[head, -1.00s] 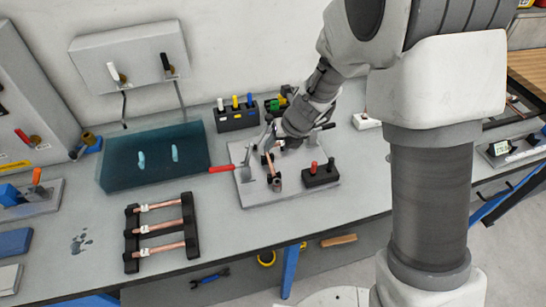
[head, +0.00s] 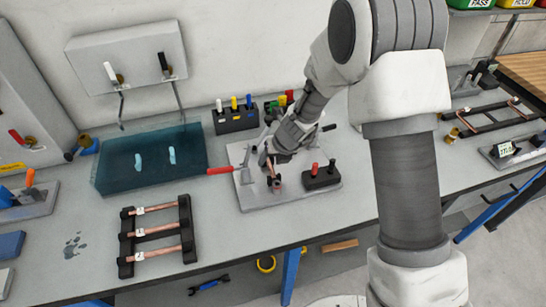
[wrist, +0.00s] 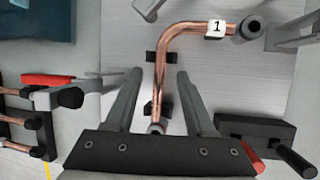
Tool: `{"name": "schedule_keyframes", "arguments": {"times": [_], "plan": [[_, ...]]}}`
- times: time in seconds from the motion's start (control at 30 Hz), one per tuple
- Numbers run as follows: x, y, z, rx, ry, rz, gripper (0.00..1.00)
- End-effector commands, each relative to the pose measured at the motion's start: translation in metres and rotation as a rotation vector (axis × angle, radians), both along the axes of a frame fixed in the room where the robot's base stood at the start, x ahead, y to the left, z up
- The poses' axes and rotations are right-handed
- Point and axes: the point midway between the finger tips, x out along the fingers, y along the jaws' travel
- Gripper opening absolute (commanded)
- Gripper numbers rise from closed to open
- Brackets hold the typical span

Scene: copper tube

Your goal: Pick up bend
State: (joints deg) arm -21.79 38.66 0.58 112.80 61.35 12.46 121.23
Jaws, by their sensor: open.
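The bend (wrist: 160,75) is a copper tube with an elbow and a white tag marked 1. It lies in the bending fixture on a light grey plate (wrist: 226,86). Its tagged leg runs right to a grey cylindrical part, and its other leg runs down between my fingers. My gripper (wrist: 159,76) is open, one finger on each side of that leg, with gaps visible. In the head view my gripper (head: 274,158) is over the fixture plate (head: 250,201) and hides most of the bend.
A red-handled lever (head: 220,171) sticks out left of the fixture. A black block with red and black knobs (head: 321,178) stands to its right. A black rack with copper tubes (head: 127,246) lies front left. A teal box (head: 118,178) stands behind the rack.

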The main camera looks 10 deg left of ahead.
Motion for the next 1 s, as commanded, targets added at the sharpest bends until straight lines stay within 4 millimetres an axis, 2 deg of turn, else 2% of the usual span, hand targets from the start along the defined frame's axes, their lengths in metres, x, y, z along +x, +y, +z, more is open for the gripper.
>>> {"name": "schedule_keyframes", "arguments": {"times": [0.8, 0.87, 1.0], "plan": [[-0.0004, 0.0001, -0.0048, 0.000, 0.001, 0.001, 0.55], [-0.0004, 0.0001, -0.0048, 0.000, 0.001, 0.001, 0.46], [-0.0003, 0.0001, -0.0048, 0.000, 0.001, 0.001, 0.20]]}}
